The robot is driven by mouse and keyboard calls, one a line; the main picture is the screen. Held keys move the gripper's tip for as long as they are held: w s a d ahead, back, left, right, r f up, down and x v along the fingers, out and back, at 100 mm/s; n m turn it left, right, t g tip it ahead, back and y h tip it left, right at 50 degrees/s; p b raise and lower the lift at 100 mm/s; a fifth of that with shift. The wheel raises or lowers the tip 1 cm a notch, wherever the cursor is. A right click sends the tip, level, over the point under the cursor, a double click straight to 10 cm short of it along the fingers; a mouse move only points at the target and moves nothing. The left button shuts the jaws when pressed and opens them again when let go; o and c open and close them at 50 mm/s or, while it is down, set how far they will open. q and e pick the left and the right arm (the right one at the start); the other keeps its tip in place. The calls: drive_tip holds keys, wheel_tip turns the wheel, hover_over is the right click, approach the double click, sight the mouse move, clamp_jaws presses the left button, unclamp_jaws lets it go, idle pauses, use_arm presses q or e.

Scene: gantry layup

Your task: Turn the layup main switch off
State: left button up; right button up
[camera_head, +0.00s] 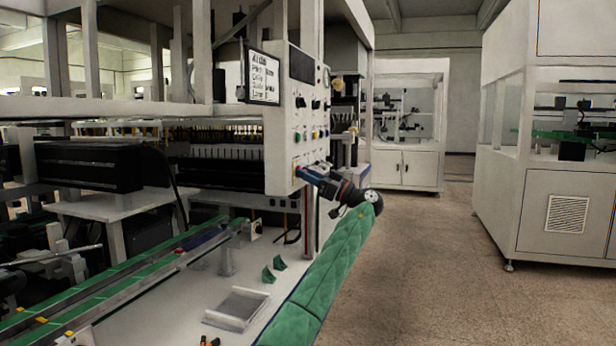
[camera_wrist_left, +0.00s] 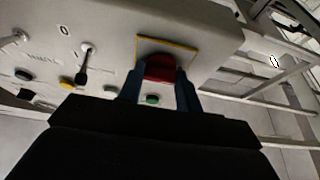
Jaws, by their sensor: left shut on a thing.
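The layup main switch shows in the left wrist view as a red knob (camera_wrist_left: 160,67) on a yellow-edged plate (camera_wrist_left: 176,43) on the light grey machine panel. My left gripper (camera_wrist_left: 160,84) has its two blue-grey fingers on either side of the red knob and is shut on it. In the head view my left gripper (camera_head: 305,173) reaches the lower part of the control panel (camera_head: 281,150), at the end of my green-sleeved arm. The fingers hide part of the knob, and I cannot tell its exact turn position. My right gripper is in neither view.
Beside the switch, the wrist view shows a black-levered selector (camera_wrist_left: 83,62), a yellow button (camera_wrist_left: 67,83) and a green button (camera_wrist_left: 152,99). The head view shows a sign board (camera_head: 264,77) and a worktable with a metal tray (camera_head: 237,308). The floor (camera_head: 430,270) at right is clear.

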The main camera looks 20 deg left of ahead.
use_arm(q)
drive_tip(key=o, duration=1)
drive_tip(key=v, duration=0.8)
drive_tip(key=shift+a+f+p, duration=0.1)
drive_tip(key=shift+p, duration=0.25)
